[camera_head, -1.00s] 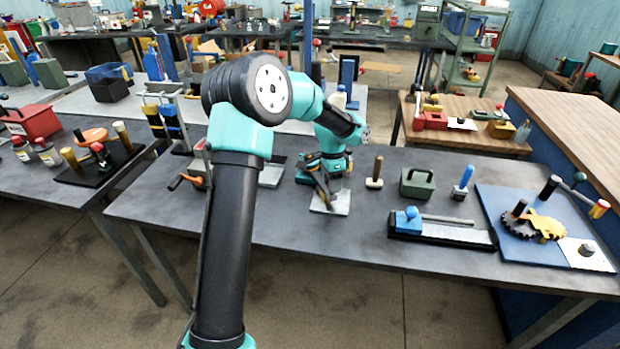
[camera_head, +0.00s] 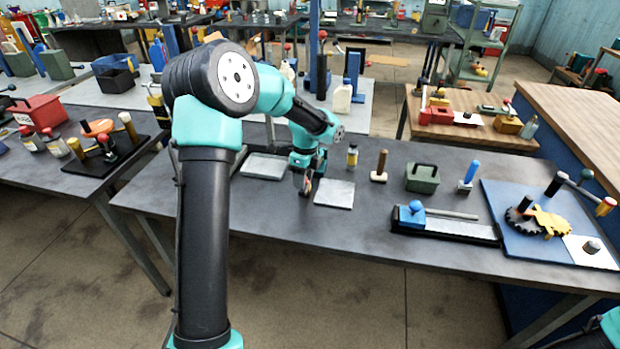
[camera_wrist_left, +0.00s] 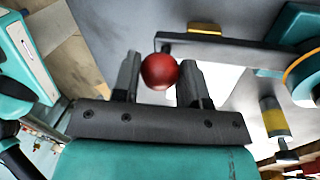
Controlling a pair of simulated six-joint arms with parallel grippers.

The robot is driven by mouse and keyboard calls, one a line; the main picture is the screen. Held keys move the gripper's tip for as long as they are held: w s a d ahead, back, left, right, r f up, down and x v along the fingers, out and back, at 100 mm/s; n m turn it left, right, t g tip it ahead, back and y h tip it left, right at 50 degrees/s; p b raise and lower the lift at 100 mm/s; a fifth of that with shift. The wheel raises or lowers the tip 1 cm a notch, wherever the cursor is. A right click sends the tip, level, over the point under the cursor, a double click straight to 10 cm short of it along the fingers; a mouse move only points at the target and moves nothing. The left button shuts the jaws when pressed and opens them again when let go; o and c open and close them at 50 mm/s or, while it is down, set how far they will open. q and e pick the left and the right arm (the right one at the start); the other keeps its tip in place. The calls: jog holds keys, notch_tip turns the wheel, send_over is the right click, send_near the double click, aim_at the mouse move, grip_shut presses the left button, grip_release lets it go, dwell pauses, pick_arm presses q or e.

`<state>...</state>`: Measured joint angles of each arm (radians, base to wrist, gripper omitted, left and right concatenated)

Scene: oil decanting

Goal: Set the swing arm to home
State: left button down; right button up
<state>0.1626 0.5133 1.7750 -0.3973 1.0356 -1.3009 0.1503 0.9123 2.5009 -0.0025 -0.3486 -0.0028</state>
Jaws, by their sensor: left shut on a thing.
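My left gripper (camera_head: 306,188) is low over the middle of the grey workbench, beside a pale square plate (camera_head: 334,194). In the left wrist view, its two dark fingers (camera_wrist_left: 158,82) stand on either side of a red ball knob (camera_wrist_left: 159,71) and are shut on it. The knob sits at the end of a dark straight bar, the swing arm (camera_wrist_left: 225,50), which runs right towards a teal round part with an orange ring (camera_wrist_left: 298,68). In the head view, my arm and gripper hide most of the swing arm. My right gripper is not in view.
A small yellow-banded bottle (camera_head: 352,156), a wooden-handled tool (camera_head: 380,168) and a green case (camera_head: 422,178) stand right of the gripper. Farther right are a blue-ended slide fixture (camera_head: 445,226) and a blue gear board (camera_head: 520,240). Another pale plate (camera_head: 265,166) lies to the left.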

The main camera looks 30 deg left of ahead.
pick_arm(q)
jog(key=shift+a, duration=0.1)
jog(key=c, duration=0.7)
grip_release()
jog(key=shift+s, duration=0.1)
jog(key=w+r, duration=0.1)
jog(key=r, duration=0.4)
jog(key=w+r, duration=0.1)
jog(key=r, duration=0.5)
jog(key=w+r, duration=0.1)
jog(key=r, duration=0.5)
jog(key=shift+w+a, duration=0.15)
jog(key=shift+a, duration=0.15)
